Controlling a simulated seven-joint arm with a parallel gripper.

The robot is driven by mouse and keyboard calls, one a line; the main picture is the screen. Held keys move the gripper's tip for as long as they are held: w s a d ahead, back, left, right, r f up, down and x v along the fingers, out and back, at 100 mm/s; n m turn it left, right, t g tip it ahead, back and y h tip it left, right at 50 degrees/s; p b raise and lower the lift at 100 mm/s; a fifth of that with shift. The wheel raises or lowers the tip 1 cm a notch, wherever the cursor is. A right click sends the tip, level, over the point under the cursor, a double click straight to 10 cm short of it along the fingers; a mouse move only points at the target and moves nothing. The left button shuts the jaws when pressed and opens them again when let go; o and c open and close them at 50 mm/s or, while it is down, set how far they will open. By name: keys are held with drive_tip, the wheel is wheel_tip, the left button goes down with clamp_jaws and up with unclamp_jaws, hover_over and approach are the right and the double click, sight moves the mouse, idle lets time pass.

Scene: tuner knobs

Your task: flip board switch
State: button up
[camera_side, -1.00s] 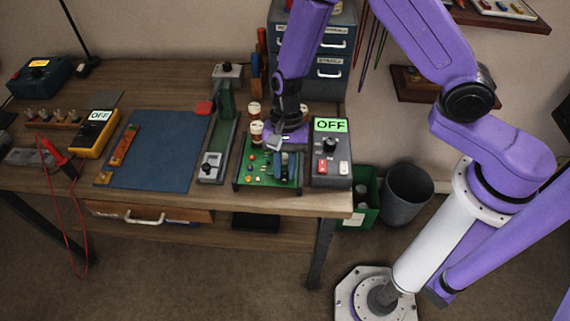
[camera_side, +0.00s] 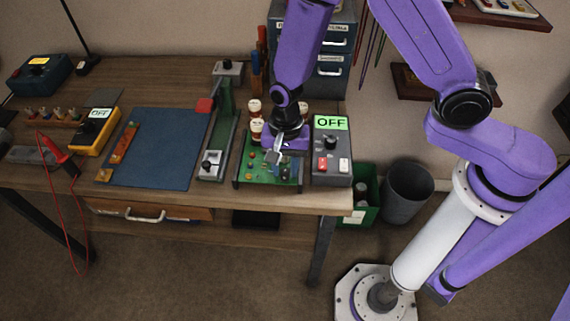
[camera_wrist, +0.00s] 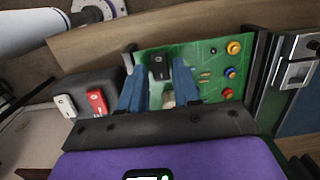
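The green circuit board (camera_side: 257,176) lies on the bench in a dark frame, and it also shows in the wrist view (camera_wrist: 207,56). A black block with a small light mark, seemingly the board switch (camera_wrist: 160,66), stands on it near one edge. My gripper (camera_wrist: 159,72) is over the board, its two blue fingers apart, one on each side of the black block in the picture. I cannot tell whether they touch it. A beige part (camera_wrist: 168,99) shows between the fingers. In the side view my gripper (camera_side: 273,156) hides part of the board.
A grey box (camera_side: 331,173) with a green OFF display (camera_side: 331,122), a knob and red and white rockers stands right of the board. A green lever fixture (camera_side: 226,130) stands left. White-capped jars (camera_side: 256,127) stand behind. A blue mat (camera_side: 160,150) lies farther left.

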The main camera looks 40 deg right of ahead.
drive_tip(key=shift+r, duration=0.1)
wheel_tip(320, 180, up, 17)
drive_tip(key=w+d, duration=0.1)
idle(0.7)
drive_tip(key=shift+d+r, duration=0.1)
drive_tip(key=shift+d, duration=0.05)
drive_tip(key=s+d+r+n, duration=0.1)
drive_tip(key=s+d+n, duration=0.6)
drive_tip(key=s+n, duration=0.3)
drive_tip(key=s+d+r+n+t, duration=0.1)
drive_tip(key=s+d+n, duration=0.7)
drive_tip(key=n, duration=0.3)
drive_tip(key=shift+s+d+r+n, duration=0.25)
drive_tip(key=shift+s+n, duration=0.05)
drive_tip(key=shift+s, duration=0.6)
